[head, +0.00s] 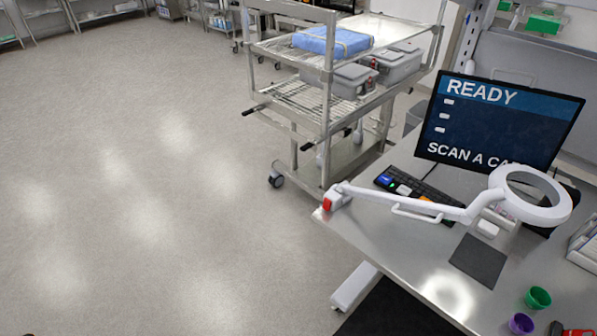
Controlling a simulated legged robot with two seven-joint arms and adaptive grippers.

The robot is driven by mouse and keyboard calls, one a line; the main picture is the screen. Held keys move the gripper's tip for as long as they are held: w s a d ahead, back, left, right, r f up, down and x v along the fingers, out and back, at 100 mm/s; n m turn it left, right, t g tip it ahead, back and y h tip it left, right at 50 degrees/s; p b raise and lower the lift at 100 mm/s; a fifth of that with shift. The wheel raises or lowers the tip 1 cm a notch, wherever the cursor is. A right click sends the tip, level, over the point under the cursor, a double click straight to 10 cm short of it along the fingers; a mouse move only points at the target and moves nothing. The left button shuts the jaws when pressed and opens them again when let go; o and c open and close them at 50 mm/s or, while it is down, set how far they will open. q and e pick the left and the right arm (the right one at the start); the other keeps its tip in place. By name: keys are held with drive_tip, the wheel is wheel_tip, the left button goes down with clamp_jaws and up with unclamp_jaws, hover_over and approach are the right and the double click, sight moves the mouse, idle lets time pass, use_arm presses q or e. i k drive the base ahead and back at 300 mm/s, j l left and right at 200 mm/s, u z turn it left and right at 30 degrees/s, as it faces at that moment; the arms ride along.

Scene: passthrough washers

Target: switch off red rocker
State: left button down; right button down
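A small red part (327,204), which looks like the red rocker, sits on the white base of a magnifier lamp (420,205) at the table's left corner. It is too small to tell which way the rocker is tipped. The lamp's white arm reaches right to a ring-shaped head (545,212) in front of the monitor. A bright patch shows on the tabletop below; I cannot tell whether the lamp makes it. Neither of my grippers can be made out in the head view; only small red and dark bits show at the bottom corners.
The steel table (410,262) holds a monitor (497,120) reading READY, a keyboard (415,188), a dark pad (479,260), and green (538,297) and purple (521,324) cups. A wire cart (300,98) stands behind the table's left corner. The floor (130,200) at left is clear.

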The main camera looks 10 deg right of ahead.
sight(327, 203)
drive_tip(key=i+j+z, duration=0.1)
drive_tip(key=i+j, duration=0.65)
